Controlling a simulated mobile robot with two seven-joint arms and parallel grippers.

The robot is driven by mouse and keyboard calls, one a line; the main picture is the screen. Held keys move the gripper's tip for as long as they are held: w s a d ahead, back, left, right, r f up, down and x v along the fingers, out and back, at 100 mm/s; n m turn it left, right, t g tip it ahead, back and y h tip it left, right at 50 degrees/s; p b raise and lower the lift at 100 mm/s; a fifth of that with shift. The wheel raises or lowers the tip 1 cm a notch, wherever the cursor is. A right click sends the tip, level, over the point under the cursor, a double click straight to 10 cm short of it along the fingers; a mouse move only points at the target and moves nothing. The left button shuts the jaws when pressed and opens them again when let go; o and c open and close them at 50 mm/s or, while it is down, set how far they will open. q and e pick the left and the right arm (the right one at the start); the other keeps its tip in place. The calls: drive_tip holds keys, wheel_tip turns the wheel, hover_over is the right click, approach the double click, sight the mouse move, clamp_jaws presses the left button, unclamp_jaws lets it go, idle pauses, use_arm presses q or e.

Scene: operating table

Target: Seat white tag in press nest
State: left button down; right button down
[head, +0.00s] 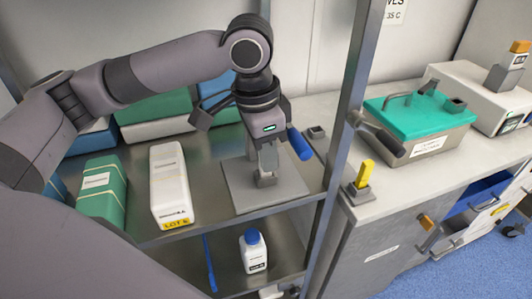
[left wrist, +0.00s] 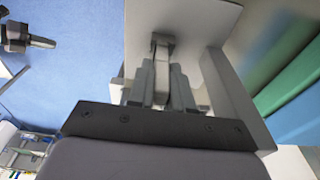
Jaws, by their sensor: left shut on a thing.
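My left gripper (head: 267,160) points down over the grey press (head: 241,192), which has a flat base plate and a blue-ended lever (head: 299,145). In the left wrist view the gripper (left wrist: 161,82) is shut on a narrow pale piece, apparently the white tag (left wrist: 161,78), mostly hidden between the fingers. The small grey block of the press nest (head: 266,180) is directly below the fingertips. It also shows just beyond them in the left wrist view (left wrist: 162,40). I cannot tell whether the tag touches the nest. My right gripper is out of view.
A white box (head: 169,180) and a green box (head: 103,190) stand on the shelf left of the press. A white bottle with a blue cap (head: 253,252) stands on the lower shelf. A metal post (head: 350,110) rises right of the press. A green-lidded case (head: 420,120) sits on the counter.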

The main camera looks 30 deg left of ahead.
use_arm(q)
drive_tip(key=shift+f, duration=0.35)
drive_tip(key=shift+f, duration=0.15)
drive_tip(key=c, duration=1)
unclamp_jaws()
drive_tip(key=shift+c, duration=0.2)
drive_tip(key=r, duration=0.7)
drive_tip(key=shift+s+a+r, duration=0.25)
drive_tip(key=shift+s+r, duration=0.1)
drive_tip(key=shift+r, duration=0.05)
